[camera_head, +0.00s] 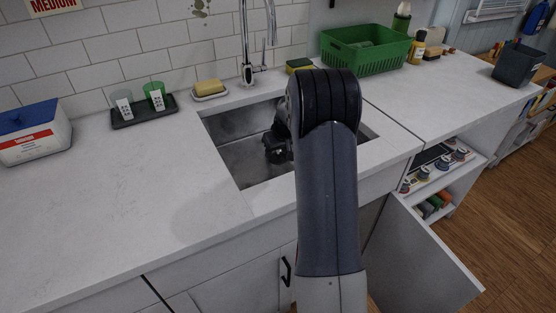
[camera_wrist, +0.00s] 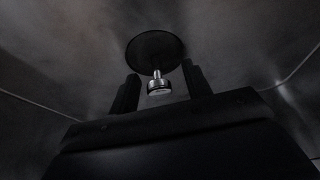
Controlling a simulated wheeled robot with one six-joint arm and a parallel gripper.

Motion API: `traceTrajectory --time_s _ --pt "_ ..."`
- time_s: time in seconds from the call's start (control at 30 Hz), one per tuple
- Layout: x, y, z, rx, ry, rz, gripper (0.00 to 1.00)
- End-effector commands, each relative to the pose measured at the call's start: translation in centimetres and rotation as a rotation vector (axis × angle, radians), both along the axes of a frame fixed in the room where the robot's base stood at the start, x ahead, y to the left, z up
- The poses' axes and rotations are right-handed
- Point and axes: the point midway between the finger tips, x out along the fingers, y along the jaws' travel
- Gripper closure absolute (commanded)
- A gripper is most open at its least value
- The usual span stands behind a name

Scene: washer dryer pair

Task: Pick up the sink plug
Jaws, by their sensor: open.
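The sink plug (camera_wrist: 155,52) is a dark round disc with a short metal knob on a stem, seen in the wrist view at the bottom of the sink (camera_head: 226,127). My gripper (camera_wrist: 160,71) is open, with one dark finger on each side of the metal knob. I see no contact between the fingers and the knob. In the head view my gripper (camera_head: 278,150) is down inside the basin. The plug is not visible there, and my arm covers part of the basin.
A tall faucet (camera_head: 247,72) stands behind the basin. A soap dish with yellow soap (camera_head: 208,87) and a tray with two cups (camera_head: 143,112) are to its left. A green basket (camera_head: 362,51) is at the back right. A cabinet door (camera_head: 425,255) hangs open below.

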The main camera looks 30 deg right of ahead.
Motion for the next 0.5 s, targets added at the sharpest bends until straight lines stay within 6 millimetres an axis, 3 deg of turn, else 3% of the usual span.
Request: traceTrajectory --time_s 0.27,0.5 --pt "0.16 0.01 -0.33 0.0 -0.001 0.0 0.54" --pt "0.15 0.01 -0.31 0.0 -0.001 0.001 0.73"
